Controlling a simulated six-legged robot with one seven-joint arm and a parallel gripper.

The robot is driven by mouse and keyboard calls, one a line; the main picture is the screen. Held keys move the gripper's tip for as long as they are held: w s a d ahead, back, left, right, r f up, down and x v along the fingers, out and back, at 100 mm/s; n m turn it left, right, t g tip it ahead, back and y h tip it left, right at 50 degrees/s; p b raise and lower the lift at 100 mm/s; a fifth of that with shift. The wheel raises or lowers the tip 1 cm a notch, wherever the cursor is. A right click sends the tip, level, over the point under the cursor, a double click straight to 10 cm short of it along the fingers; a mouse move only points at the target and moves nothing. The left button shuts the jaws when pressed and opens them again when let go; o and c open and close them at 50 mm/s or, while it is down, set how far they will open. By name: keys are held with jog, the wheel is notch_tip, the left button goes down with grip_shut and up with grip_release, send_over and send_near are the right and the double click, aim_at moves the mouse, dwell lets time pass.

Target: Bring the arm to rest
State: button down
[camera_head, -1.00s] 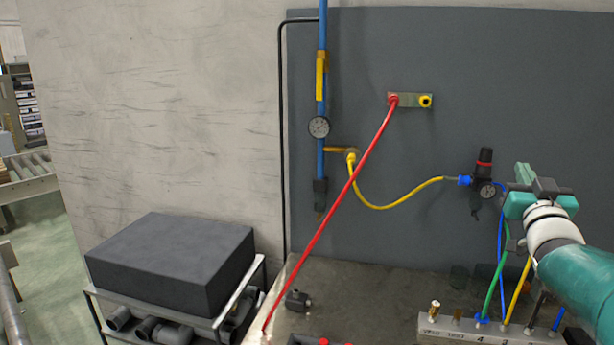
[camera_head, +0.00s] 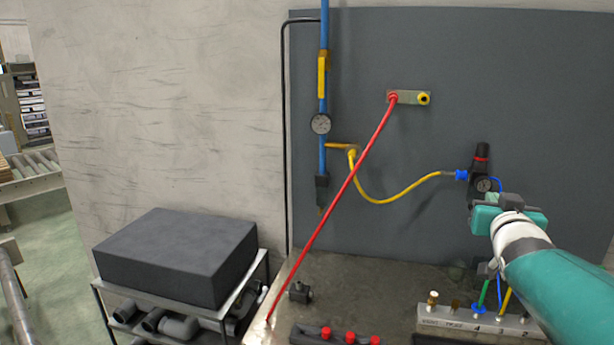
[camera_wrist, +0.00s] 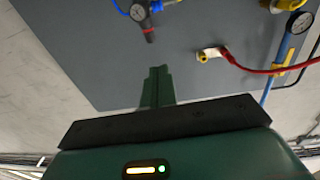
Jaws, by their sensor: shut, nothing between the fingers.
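My gripper (camera_head: 509,205) is on the right in the head view, at the end of my teal and white arm (camera_head: 560,285). It is raised above the bench, in front of the grey panel. In the wrist view my gripper's green fingers (camera_wrist: 157,88) are together with nothing between them. They point up the picture toward the panel. In the head view the fingertips are largely hidden behind the gripper body, which overlaps the foot of the regulator.
A dark regulator (camera_head: 481,165) with a gauge hangs on the panel (camera_head: 400,40). A red hose (camera_head: 345,188) slants from the panel to the bench (camera_head: 350,280). A yellow hose (camera_head: 385,201) joins the blue pipe's valve. A hose manifold (camera_head: 462,322) sits below my arm. A black block (camera_head: 175,258) rests on a cart.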

jog(key=s+a+f+n+g+y, duration=0.2)
jog(key=s+a+f+g, duration=0.3)
jog(key=s+a+f, duration=0.4)
jog(key=s+a+f+n+g+y, duration=0.1)
jog(key=s+a+f+g+y, duration=0.2)
jog(key=s+a+f+g, duration=0.3)
jog(key=s+a+f, duration=0.4)
jog(key=s+a, duration=0.1)
jog(key=s, duration=0.4)
jog(key=shift+s+a+n+g+y, duration=0.15)
jog(key=shift+s+n+g+y, duration=0.15)
jog(key=shift+n, duration=0.1)
